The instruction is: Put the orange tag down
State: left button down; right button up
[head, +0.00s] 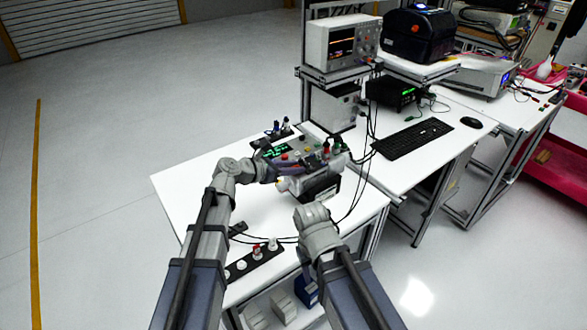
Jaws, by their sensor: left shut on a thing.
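My left arm reaches over the white workbench (186,180) from the left. Its gripper (279,168) is by the front of the panel (300,150) with lights and buttons, at the back of the bench. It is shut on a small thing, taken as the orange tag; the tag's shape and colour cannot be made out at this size. My right arm's wrist is over the bench's front right, below a black and silver device (318,186).
A dark strip with several red and white knobs (256,251) lies at the bench's front, with black cables near it. An oscilloscope (341,43) stands on the shelf behind. A keyboard (412,138) lies on the right bench. The bench's left part is clear.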

pick_arm(q)
jog(key=c, duration=0.6)
grip_release()
jog(key=shift+f, duration=0.1)
